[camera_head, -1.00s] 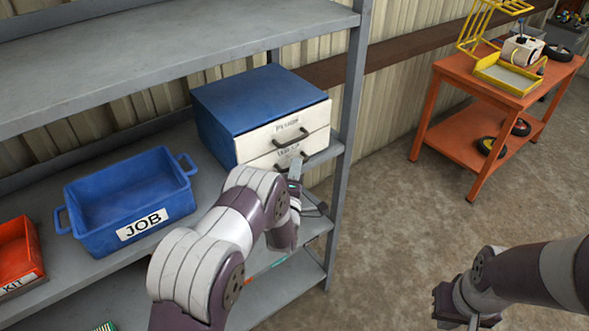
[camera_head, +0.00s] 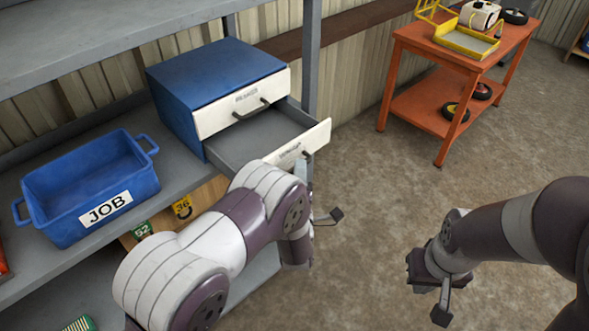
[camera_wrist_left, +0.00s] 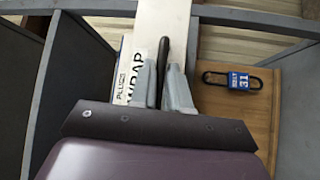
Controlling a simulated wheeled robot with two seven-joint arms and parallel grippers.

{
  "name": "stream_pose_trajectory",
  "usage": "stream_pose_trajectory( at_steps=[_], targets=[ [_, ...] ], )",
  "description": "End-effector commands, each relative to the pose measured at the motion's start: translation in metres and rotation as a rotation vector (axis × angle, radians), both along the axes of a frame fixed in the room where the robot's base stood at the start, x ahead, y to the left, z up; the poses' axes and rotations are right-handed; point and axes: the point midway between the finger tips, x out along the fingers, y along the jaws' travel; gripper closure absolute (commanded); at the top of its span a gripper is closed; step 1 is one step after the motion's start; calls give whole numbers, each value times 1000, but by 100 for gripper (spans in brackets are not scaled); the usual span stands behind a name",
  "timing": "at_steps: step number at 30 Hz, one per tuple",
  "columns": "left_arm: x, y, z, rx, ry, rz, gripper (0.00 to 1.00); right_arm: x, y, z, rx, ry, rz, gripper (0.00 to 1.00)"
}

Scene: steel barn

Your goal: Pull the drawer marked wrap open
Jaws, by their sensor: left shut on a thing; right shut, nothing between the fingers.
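The blue cabinet (camera_head: 205,80) stands on the shelf with two white-fronted drawers. Its upper drawer (camera_head: 215,118) is shut. The lower drawer (camera_head: 318,139) stands well out, and its grey inside shows empty where visible. In the left wrist view the drawer front carries a label reading WRAP (camera_wrist_left: 134,75). My left gripper (camera_wrist_left: 163,85) is shut on that drawer's dark handle (camera_wrist_left: 164,52). In the head view my left arm hides part of the drawer front and the handle. My right gripper (camera_head: 440,292) is shut and empty, over the floor at the right.
A blue JOB bin (camera_head: 95,185) sits left of the cabinet on the grey shelf (camera_head: 180,165). A shelf post (camera_head: 311,60) stands behind the open drawer. An orange cart (camera_head: 430,110) stands at the back right. The floor between is clear.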

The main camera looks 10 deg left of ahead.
Motion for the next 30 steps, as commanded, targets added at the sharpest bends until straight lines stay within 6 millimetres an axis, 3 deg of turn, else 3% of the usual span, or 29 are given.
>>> stream_pose_trajectory(
  at_steps=[7, 9, 10, 20, 23, 30],
  targets=[
    [-1, 1, -3, 2, 8, 2, 100, 0, 0, 0, 0, 0, 0, 100],
    [-1, 1, -3, 2, 7, 1, 68, 0, 0, 0, 0, 0, 0, 100],
    [-1, 1, -3, 2, 7, 1, 62, 0, 0, 0, 0, 0, 0, 100],
    [-5, 0, -3, 0, 5, 0, 62, 0, 0, -2, 0, 0, 0, 100],
    [-22, -3, -7, 2, 6, -2, 62, 0, 0, -8, 0, 0, 0, 100],
    [-86, -10, -17, 1, 6, -4, 62, 0, 0, -25, 0, 0, 0, 100]
  ],
)
